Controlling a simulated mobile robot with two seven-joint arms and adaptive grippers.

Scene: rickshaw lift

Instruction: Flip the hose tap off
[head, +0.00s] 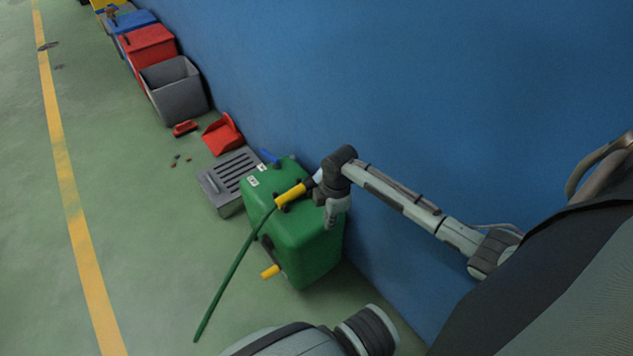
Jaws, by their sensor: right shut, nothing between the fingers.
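A green tank (317,245) stands on the floor against the blue wall. A yellow hose fitting (290,195) lies tilted across its top. A green hose (228,282) runs from it down to the floor at the lower left. My right gripper (335,215) is shut and empty, pointing down over the tank's right side by the fitting; contact is unclear. My left gripper is out of view.
A grey slotted box (214,202) stands beside the tank. A red dustpan (225,134), a red brush (184,128) and small debris lie beyond it. A grey bin (168,92) and coloured bins line the wall. The floor left of the tank is clear, apart from the hose.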

